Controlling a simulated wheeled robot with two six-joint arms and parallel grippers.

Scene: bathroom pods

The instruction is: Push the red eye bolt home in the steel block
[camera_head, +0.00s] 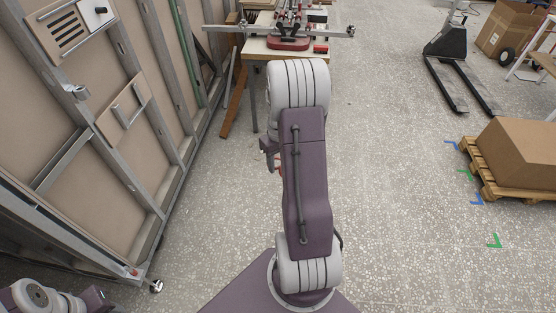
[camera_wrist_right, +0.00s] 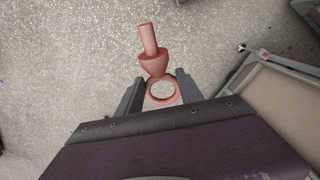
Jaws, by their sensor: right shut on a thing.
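The red eye bolt (camera_wrist_right: 153,64) shows in the right wrist view, with its ring between my fingers and its shank pointing away from the gripper. My right gripper (camera_wrist_right: 161,80) is shut on the ring. In the head view the right gripper (camera_head: 271,156) is small and partly hidden behind my own arm, with a bit of red at its tip. The bolt is held over open floor, touching nothing else that I can see. I cannot make out the steel block in either view. Only a part of my left arm shows at the lower left; its gripper is not in view.
A panelled wall frame (camera_head: 105,110) on a caster runs along the left. A worktable (camera_head: 257,49) with a red-based fixture (camera_head: 289,42) stands ahead. A pallet (camera_head: 484,177) with a carton (camera_head: 515,155) and a pallet truck (camera_head: 447,45) stand right. The speckled floor between is clear.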

